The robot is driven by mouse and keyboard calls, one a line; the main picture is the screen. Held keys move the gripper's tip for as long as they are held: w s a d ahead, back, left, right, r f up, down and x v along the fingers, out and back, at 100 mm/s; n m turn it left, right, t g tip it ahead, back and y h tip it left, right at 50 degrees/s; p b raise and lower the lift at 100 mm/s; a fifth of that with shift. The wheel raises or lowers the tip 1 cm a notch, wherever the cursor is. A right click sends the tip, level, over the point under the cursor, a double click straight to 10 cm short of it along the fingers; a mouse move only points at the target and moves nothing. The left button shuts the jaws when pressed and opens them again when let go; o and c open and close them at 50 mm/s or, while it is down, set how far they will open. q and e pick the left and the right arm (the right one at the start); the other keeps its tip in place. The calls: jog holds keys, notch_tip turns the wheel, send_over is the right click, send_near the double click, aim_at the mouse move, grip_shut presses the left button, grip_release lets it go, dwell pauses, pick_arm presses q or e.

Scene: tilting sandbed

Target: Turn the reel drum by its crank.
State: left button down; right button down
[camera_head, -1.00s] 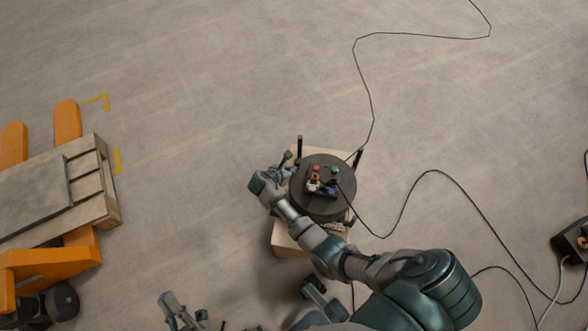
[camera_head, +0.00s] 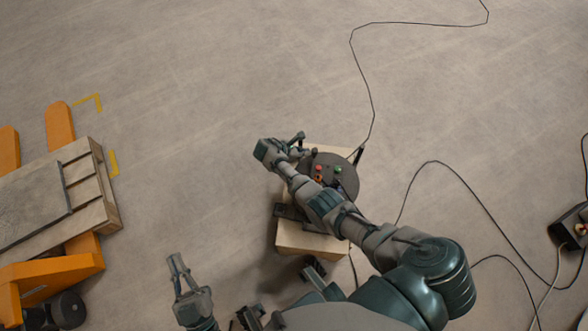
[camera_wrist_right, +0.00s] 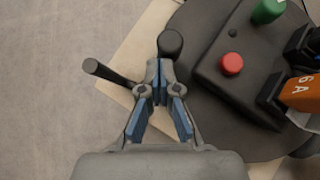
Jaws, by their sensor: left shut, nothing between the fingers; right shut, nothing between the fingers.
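The reel drum (camera_head: 345,169) is a dark round disc on a pale wooden base (camera_head: 310,240), partly hidden under my right arm. In the right wrist view, a black round knob (camera_wrist_right: 170,43), apparently the crank's, sits at the drum's edge. My right gripper (camera_head: 302,147) is over the drum's upper left edge. In the wrist view its fingertips (camera_wrist_right: 159,72) are shut and empty, just short of the knob; whether they touch it I cannot tell. My left gripper (camera_head: 176,262) is shut and empty, low and left of the base.
A control box with a red button (camera_wrist_right: 231,63) and green button (camera_wrist_right: 268,10) is on the drum. A black post (camera_wrist_right: 110,75) stands left of the knob. Cables cross the floor. An orange pallet jack (camera_head: 60,130) with a wooden pallet (camera_head: 105,205) is left; floor between is clear.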

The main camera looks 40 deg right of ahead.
jog(key=shift+d+m+g, duration=0.3)
jog(key=shift+d, duration=0.2)
jog(key=shift+d+m+g+b, duration=0.35)
jog(key=shift+d+m+g, duration=0.05)
jog(key=shift+d+m, duration=0.1)
jog(key=shift+s+d+f, duration=0.15)
jog(key=shift+s+d, duration=0.05)
jog(key=shift+d, duration=0.9)
jog(key=shift+d+y+b, duration=0.2)
jog(key=shift+y+b, duration=0.1)
jog(key=shift+s+d+m+g, duration=0.2)
jog(key=shift+d+m+g, duration=0.4)
jog(key=shift+m, duration=0.2)
jog(key=shift+s+d, duration=0.15)
jog(key=shift+d, duration=0.25)
jog(key=shift+s+d, duration=0.25)
jog(key=shift+d, duration=0.25)
jog(key=shift+s+d+p, duration=0.35)
jog(key=shift+s+d, duration=0.05)
jog(key=shift+d, duration=0.15)
pick_arm(q)
jog(key=shift+s+a+r+t, duration=0.25)
jog(key=shift+s+r+t, duration=0.15)
jog(key=shift+r+t, duration=0.15)
pick_arm(e)
jog(key=shift+d, duration=0.1)
